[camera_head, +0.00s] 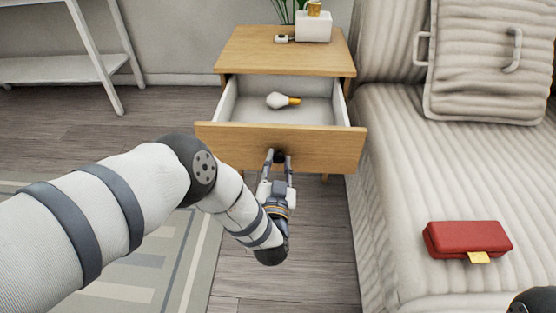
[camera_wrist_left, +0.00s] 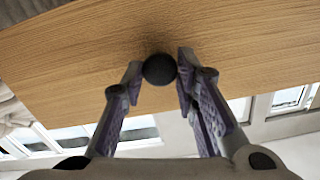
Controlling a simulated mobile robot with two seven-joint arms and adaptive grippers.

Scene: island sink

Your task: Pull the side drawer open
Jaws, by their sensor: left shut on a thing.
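The side drawer (camera_head: 235,140) in the wooden side table (camera_head: 270,50) stands open, its inside showing from above. My left gripper (camera_head: 278,160) is at the drawer front, shut on the round dark knob. In the left wrist view the black knob (camera_wrist_left: 159,69) sits between the fingertips (camera_wrist_left: 158,72), against the wooden drawer front (camera_wrist_left: 240,50). My right gripper is not in view.
A ribbed cream sofa (camera_head: 400,180) with a cushion (camera_head: 490,60) stands close on the right. A red case (camera_head: 467,239) lies on its seat. A white planter (camera_head: 314,27) and a small white object (camera_head: 281,38) are on the table top. A white shelf (camera_head: 60,68) is at the left.

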